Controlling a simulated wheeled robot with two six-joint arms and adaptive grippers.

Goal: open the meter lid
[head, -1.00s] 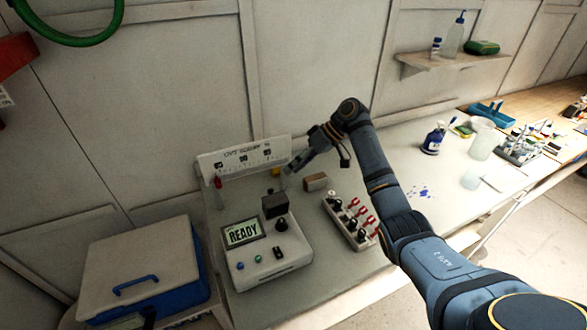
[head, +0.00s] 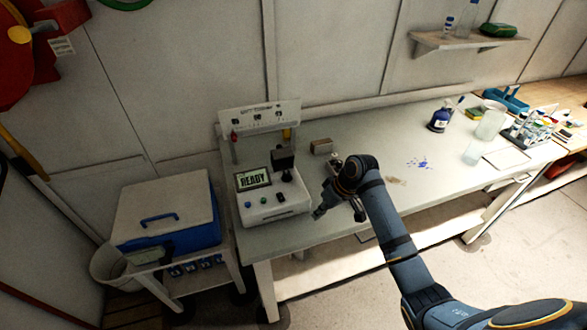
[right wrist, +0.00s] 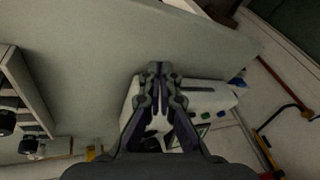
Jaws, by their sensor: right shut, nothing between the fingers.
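The white meter (head: 272,208) stands on the bench with its screen (head: 253,179) reading READY. A dark block (head: 283,160), which looks like the lid, sits upright on its top behind a black knob (head: 287,176). I cannot tell for certain whether the lid is shut. My right gripper (head: 318,212) is just right of the meter's front corner, apart from the lid, and its fingers are shut and empty. In the right wrist view the fingers (right wrist: 160,70) point past the white meter body (right wrist: 205,96), partly covering it. My left gripper is not in view.
A scale panel (head: 259,117) stands behind the meter, with a brown block (head: 322,146) to its right. My right arm hides most of the knobbed rack (right wrist: 22,95). A blue-and-white cooler (head: 165,205) stands at left. The bench (head: 385,135) is largely clear at middle right.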

